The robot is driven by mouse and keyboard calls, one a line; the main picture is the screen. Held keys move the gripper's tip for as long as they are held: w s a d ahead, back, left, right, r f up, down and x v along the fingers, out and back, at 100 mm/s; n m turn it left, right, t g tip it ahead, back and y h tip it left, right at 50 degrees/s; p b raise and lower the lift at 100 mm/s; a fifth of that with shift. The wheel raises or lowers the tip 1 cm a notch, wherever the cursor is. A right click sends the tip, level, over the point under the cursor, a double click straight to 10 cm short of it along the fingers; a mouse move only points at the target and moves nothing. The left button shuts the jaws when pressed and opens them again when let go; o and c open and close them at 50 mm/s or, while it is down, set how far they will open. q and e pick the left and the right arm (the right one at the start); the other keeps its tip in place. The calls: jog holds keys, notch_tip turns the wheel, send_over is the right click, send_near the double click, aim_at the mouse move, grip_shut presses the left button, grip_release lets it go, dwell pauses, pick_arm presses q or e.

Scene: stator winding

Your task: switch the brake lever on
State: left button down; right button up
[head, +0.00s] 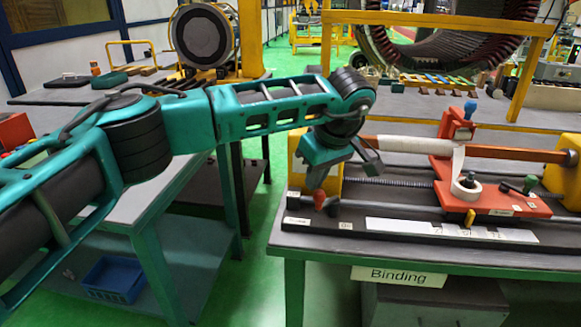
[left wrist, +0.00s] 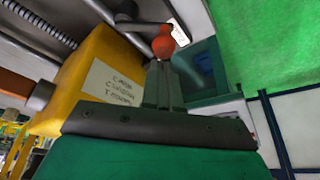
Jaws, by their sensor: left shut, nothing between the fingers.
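The lever with a red-orange ball knob (head: 319,199) sits at the left end of the binding machine. In the left wrist view its knob (left wrist: 163,47) is on a grey rod that runs left toward a dark joint. My left gripper (head: 317,182) points down just above the knob. In the left wrist view the gripper's fingers (left wrist: 164,68) are together, with their tips right by the knob; whether they touch it I cannot tell. Nothing is held. No lettering on the lever shows its setting. My right gripper is not in view.
The yellow machine housing (left wrist: 98,72) with a white label stands beside the lever. A red carriage (head: 490,198) with a white tape roll (head: 466,188) sits further right on the rails. A blue crate (head: 115,279) is on a low shelf at the left.

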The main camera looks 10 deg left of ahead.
pick_arm(q)
jog(key=shift+s+d, duration=0.2)
jog(key=shift+s, duration=0.05)
jog(key=shift+s+d+p, duration=0.2)
jog(key=shift+d+p, duration=0.1)
jog(key=shift+s+d, duration=0.15)
jog(key=shift+d, duration=0.05)
dwell(0.4)
jog(key=w+p+v, duration=0.1)
jog(key=p+v, duration=0.5)
jog(key=v, duration=0.3)
jog(key=shift+d+r, duration=0.3)
jog(key=shift+r, duration=0.15)
